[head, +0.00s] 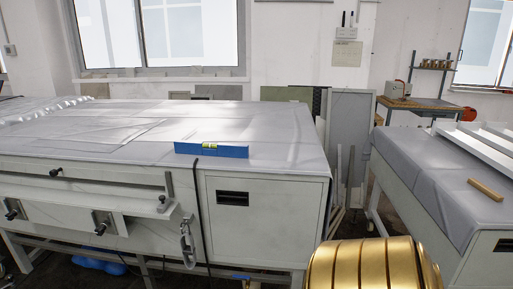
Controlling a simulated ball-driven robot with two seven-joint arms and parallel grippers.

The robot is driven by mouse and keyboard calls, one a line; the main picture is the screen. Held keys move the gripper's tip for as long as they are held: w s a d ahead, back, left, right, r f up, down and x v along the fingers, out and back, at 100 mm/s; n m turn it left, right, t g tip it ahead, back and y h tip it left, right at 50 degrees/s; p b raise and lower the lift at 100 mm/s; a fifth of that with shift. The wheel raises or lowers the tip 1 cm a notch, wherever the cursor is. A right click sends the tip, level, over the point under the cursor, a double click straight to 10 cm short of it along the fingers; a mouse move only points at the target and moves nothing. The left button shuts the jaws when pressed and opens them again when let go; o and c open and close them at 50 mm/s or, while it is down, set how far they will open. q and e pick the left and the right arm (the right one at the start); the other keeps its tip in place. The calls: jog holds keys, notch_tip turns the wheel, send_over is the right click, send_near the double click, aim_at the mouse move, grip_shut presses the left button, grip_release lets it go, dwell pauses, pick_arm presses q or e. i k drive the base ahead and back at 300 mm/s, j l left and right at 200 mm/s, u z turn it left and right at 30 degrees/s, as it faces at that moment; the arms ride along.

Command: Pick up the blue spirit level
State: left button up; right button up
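The blue spirit level (228,151) lies near the front edge of the large grey-white machine table, left of centre in the head view. It is a long blue bar with a yellow-green vial at its middle, and its long side faces me. Nothing touches it from above. Neither of my grippers shows in the head view.
The machine table (270,120) has a grey top with thin sheets at its left. A second covered table (415,165) at the right holds white profiles and a small wooden block (486,189). A ribbed golden cylinder (375,265) fills the bottom right foreground. Panels (350,130) lean behind the gap between the tables.

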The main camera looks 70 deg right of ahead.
aim_at(239, 151)
jog(key=z, duration=2.05)
jog(key=i+j+z, duration=0.1)
jog(key=j+z, duration=0.4)
jog(key=z, duration=0.25)
jog(key=i+j+z, duration=0.1)
jog(key=j+z, duration=0.25)
